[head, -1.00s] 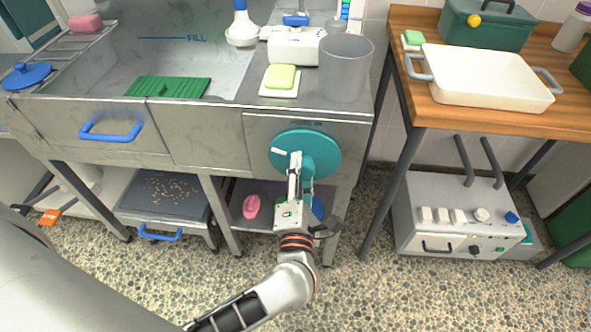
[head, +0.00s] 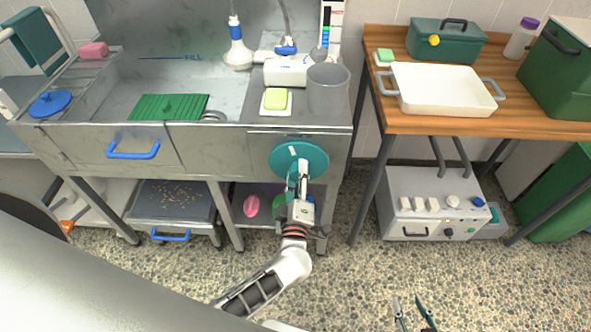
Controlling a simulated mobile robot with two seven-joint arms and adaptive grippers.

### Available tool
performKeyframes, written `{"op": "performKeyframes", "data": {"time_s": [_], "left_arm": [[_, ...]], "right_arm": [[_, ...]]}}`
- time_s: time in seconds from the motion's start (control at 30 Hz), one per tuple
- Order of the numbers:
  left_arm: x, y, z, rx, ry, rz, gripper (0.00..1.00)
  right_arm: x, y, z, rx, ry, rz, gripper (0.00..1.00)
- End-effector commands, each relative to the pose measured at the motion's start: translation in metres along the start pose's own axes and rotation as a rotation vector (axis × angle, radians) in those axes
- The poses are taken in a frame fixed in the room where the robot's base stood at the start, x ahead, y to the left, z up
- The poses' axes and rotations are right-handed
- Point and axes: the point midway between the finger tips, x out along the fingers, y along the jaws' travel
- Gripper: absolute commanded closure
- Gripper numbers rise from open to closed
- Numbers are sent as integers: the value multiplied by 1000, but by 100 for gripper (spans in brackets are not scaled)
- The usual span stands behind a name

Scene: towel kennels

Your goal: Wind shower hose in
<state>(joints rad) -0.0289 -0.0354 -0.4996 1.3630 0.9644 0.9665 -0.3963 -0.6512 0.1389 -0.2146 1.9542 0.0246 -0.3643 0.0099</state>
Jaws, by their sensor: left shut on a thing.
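The teal round crank wheel (head: 284,158) is on the sink unit's front panel, below the counter's right end. My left gripper (head: 302,172) reaches up to it from below and is shut at the wheel's face, on what seems to be its handle; the fingers hide the grip. The white shower head (head: 237,52) with a blue ring stands at the back of the counter, with a grey hose (head: 233,8) rising from it. My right gripper (head: 414,312) is at the bottom edge, its two fingers apart and empty, over the floor.
On the counter are a green ribbed board (head: 170,106), a soap bar (head: 276,98) and a grey bin (head: 328,92). A wooden table (head: 410,124) with a white tray (head: 440,88) stands right, above a grey control box (head: 430,190). Floor in front is clear.

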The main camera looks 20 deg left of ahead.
Motion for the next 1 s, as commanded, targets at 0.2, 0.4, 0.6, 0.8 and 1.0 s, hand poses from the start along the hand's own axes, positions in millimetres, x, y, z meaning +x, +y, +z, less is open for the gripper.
{"op": "performKeyframes", "data": {"time_s": [0.2,0.4,0.6,0.8,1.0], "left_arm": [[-1,1,-1,151,-8,-1,100],[-1,0,0,239,-12,1,100],[-1,-1,0,283,-14,2,100],[-1,-1,0,296,-15,4,100],[-1,-1,0,297,-15,4,100]], "right_arm": [[-10,5,-26,-4,18,5,68],[-15,8,-39,-6,29,8,68],[-17,9,-42,-7,29,10,68],[-17,9,-41,-7,26,10,68],[-16,9,-38,-8,21,9,68]]}}
